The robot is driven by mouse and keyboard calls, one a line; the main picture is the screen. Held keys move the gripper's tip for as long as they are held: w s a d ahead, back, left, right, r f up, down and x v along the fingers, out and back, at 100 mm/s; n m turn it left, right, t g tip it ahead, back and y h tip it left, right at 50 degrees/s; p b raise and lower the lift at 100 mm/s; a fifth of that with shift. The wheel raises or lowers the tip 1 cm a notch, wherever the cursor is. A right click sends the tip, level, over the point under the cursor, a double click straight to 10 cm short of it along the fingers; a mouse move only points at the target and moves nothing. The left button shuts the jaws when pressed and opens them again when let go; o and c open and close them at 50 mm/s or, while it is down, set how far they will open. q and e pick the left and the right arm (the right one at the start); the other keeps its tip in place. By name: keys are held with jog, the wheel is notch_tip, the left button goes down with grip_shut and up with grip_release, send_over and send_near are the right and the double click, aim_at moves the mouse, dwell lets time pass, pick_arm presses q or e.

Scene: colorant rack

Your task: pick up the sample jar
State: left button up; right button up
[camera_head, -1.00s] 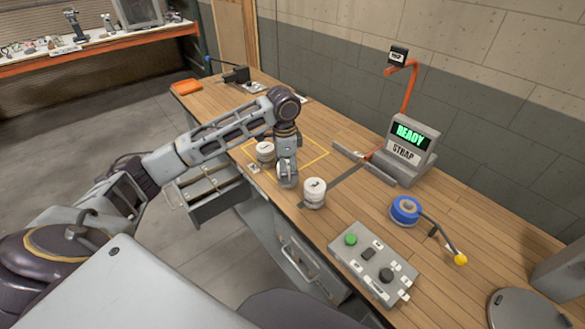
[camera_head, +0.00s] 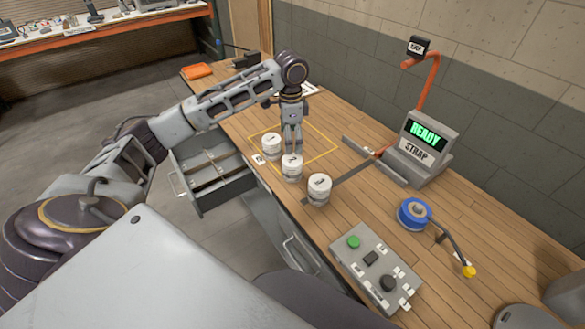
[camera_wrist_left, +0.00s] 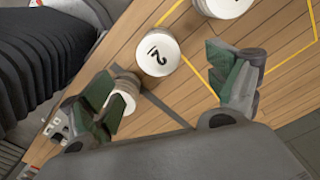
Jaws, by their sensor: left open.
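Three white lidded jars stand in a slanting row on the workbench: a far jar (camera_head: 271,146), a middle jar (camera_head: 292,167) and a near jar (camera_head: 319,190). Which one is the sample jar is not clear. My left gripper (camera_head: 293,145) points down just behind the middle jar, empty. In the left wrist view its two fingers are spread apart (camera_wrist_left: 172,92). A jar with a 2 on its lid (camera_wrist_left: 158,54) lies ahead between them, apart from both. Another jar (camera_wrist_left: 225,6) is cut by the top edge, and one (camera_wrist_left: 124,98) is partly hidden by the left finger.
A button box (camera_head: 374,268) and blue reel (camera_head: 413,213) lie to the right. An open drawer (camera_head: 212,178) juts out at the front.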

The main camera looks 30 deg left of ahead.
aim_at(292, 159)
pick_arm(q)
jog(key=shift+f, duration=0.55)
notch_tip(292, 159, down, 6)
jog(key=shift+f, duration=0.75)
jog(key=shift+d+f, duration=0.1)
jog(key=shift+f, duration=0.4)
notch_tip(292, 159, down, 3)
jog(key=shift+d+r, duration=0.15)
jog(key=shift+f, duration=0.75)
pick_arm(e)
jog(key=shift+w+a+r, duration=0.25)
jog(key=shift+a, duration=0.05)
